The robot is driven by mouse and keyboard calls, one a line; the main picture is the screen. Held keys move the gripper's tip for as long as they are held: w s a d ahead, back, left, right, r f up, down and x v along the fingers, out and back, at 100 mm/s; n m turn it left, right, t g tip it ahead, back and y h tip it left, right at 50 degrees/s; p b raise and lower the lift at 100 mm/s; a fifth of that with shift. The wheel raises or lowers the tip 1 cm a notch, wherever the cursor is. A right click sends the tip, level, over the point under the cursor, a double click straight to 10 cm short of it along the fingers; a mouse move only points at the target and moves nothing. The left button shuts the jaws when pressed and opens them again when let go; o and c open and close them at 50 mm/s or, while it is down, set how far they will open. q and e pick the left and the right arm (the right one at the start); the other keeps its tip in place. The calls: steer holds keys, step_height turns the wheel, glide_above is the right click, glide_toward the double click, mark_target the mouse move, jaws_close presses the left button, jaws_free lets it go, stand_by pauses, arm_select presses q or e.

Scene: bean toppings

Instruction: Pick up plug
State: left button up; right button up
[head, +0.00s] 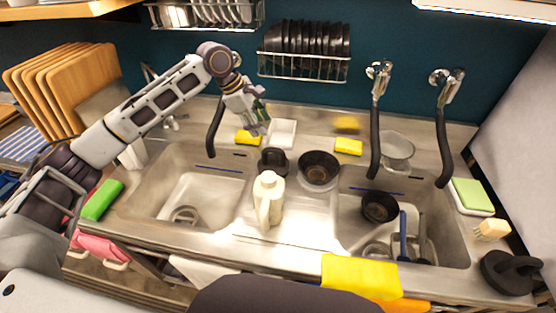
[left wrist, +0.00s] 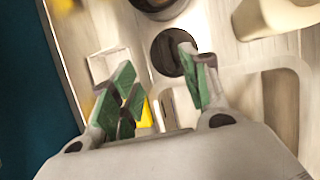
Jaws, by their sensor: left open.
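A black, round, flat plug (head: 273,162) with a raised top lies on the steel divider between the two sink basins, behind the cream bottle. In the left wrist view the plug (left wrist: 168,58) shows as a dark disc just past the fingertips, partly hidden by the right-hand finger. My left gripper (head: 261,118) hangs above the back edge of the sink, behind the plug and apart from it. The left gripper (left wrist: 158,80) is open, with green pads and nothing between them. My right gripper is not in view.
A cream bottle (head: 268,200) stands in front of the plug, and a black bowl (head: 318,168) sits to its right. A white dish (head: 283,132) and a yellow sponge (head: 248,138) lie behind it. Black tap hoses (head: 375,140) rise at the right.

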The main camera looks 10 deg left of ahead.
mark_target(274, 148)
arm_select(q)
steer(key=shift+x, duration=4.15)
steer(key=shift+f, duration=0.1)
steer(key=shift+f+p, duration=0.1)
steer(key=shift+p, duration=0.2)
steer(key=shift+s+p+x, duration=0.15)
steer(key=shift+p+x, duration=0.05)
steer(key=shift+x, duration=1.05)
steer(key=shift+s+p+x, duration=0.15)
steer(key=shift+x, duration=1.1)
steer(key=shift+a+f, duration=0.1)
steer(key=shift+a, duration=0.1)
jaws_close()
